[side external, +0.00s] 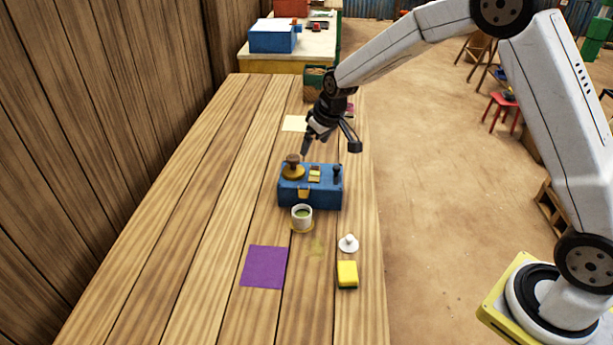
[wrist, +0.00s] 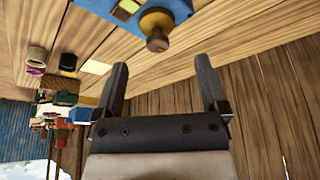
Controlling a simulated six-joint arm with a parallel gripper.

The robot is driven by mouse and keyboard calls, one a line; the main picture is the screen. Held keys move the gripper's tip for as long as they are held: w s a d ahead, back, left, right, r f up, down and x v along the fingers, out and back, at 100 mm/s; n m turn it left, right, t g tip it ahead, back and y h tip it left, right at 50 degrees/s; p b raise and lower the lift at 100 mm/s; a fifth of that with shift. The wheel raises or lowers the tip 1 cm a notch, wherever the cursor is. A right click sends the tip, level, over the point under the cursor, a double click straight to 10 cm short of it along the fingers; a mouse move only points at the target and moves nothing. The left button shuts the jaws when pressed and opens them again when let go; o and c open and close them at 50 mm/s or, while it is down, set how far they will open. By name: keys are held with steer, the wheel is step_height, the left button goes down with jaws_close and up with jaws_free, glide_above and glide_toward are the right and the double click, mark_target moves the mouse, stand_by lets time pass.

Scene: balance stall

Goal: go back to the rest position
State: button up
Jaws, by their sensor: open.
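My gripper (side external: 327,140) is above and just behind the blue balance box (side external: 311,196) in the side view. In the wrist view my gripper (wrist: 163,88) shows two dark fingers held apart, with only table and wall between them. The blue box stands on the wooden table (side external: 215,230). On its top left sits a brass pan with a brown knobbed piece (side external: 292,162); this piece also shows in the wrist view (wrist: 157,40), beyond the fingertips and apart from them. Small yellow and brown blocks (side external: 314,174) sit at the top middle, and a dark knob (side external: 337,171) at the right.
A white cup (side external: 302,216) with green content stands in front of the box. A purple cloth (side external: 264,267), a white lid (side external: 348,243) and a yellow sponge (side external: 347,273) lie nearer. A pale sheet (side external: 294,123) and a green crate (side external: 314,84) are behind. The table's left side is clear.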

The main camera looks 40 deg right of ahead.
steer(key=s+m+g, duration=0.1)
steer(key=s, duration=2.6)
steer(key=shift+a+r+m+h, duration=0.15)
steer(key=shift+a+m+h, duration=0.15)
steer(key=shift+a, duration=0.15)
